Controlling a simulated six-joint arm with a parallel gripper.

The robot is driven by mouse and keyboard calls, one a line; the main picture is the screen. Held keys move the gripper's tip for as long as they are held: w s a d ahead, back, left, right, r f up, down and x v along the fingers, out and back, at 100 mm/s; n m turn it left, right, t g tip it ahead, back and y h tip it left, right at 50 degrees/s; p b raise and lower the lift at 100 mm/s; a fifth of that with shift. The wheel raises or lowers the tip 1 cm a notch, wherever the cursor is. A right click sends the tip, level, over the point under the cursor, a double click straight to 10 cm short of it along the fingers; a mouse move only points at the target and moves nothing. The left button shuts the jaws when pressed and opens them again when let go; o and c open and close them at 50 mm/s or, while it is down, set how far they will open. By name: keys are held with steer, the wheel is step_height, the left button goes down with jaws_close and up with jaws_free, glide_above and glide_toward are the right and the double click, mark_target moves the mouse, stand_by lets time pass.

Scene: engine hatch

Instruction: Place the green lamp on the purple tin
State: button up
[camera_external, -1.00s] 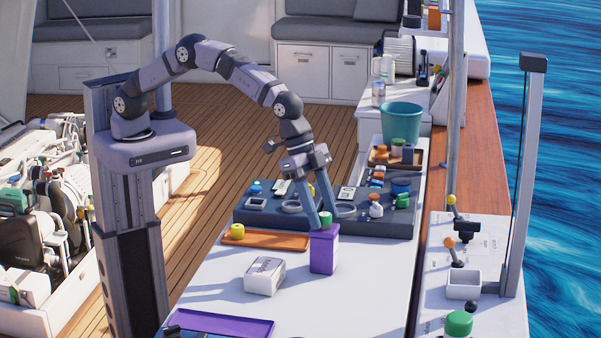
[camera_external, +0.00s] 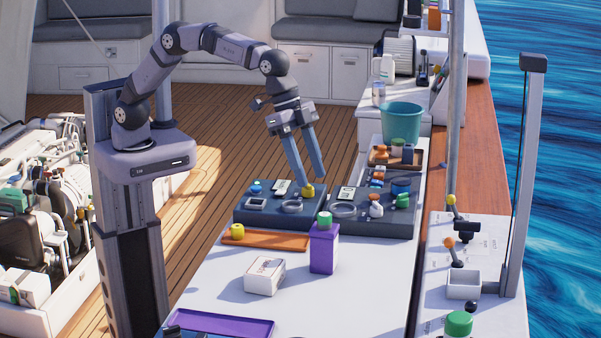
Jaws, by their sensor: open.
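The purple tin (camera_external: 323,252) stands upright on the white table. The small green lamp (camera_external: 325,219) sits upright on top of the tin. My gripper (camera_external: 311,180) is open and empty, up and to the left of the lamp and apart from it. Its fingers point down, with a yellow piece (camera_external: 308,191) on the dark tray showing just below the tips.
Dark trays (camera_external: 262,218) with several small parts lie behind the tin. An orange tray (camera_external: 266,241) with a yellow piece, a white box (camera_external: 265,276) and a purple tray (camera_external: 220,325) are to the left. A teal bucket (camera_external: 401,121) stands at the back.

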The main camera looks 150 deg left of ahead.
steer(key=shift+v, duration=1)
steer(key=shift+d, duration=0.1)
steer(key=s+d+f+m+g, duration=0.1)
steer(key=s+d+f, duration=0.3)
steer(key=s+d, duration=0.3)
steer(key=s+d+f+m+g+h, duration=0.1)
steer(key=s+d+f, duration=0.4)
steer(key=s, duration=0.9)
steer(key=s+d+f+m+g, duration=0.1)
steer(key=s+d+f+g, duration=0.1)
steer(key=s+d+f, duration=0.3)
steer(key=s+d, duration=0.4)
steer(key=s, duration=0.2)
steer(key=shift+s+d+m, duration=0.25)
steer(key=shift+s+m, duration=0.1)
steer(key=shift+m, duration=0.05)
